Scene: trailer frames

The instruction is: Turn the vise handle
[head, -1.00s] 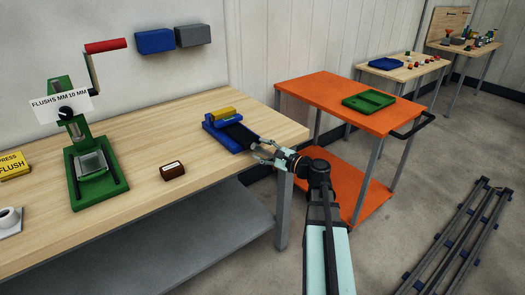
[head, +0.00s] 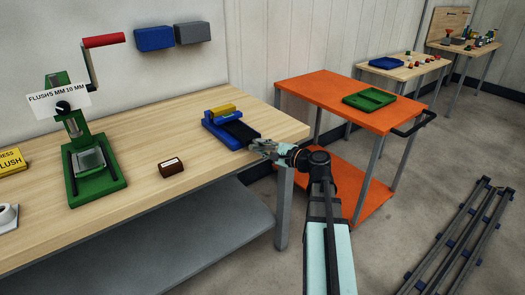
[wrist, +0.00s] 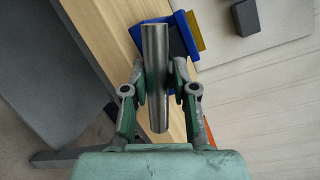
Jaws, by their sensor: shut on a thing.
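The blue vise (head: 213,125) stands near the right end of the wooden bench, with a yellow block (head: 222,110) on it. It also shows beyond the fingers in the wrist view (wrist: 187,35). My gripper (head: 262,147) is at the vise's right front side, by the bench edge. In the wrist view, my gripper (wrist: 157,80) is shut on a smooth grey metal bar, which looks like the vise handle (wrist: 155,60). The bar lies lengthwise between the two fingers and overlaps the vise in that view. Its joint with the vise is hidden.
A green press with a red-handled crank (head: 103,41) stands at the bench's left. A small brown block (head: 171,167) lies on the bench (head: 150,130). An orange cart (head: 320,93) with a green tray (head: 370,100) stands right of the bench. The bench middle is mostly clear.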

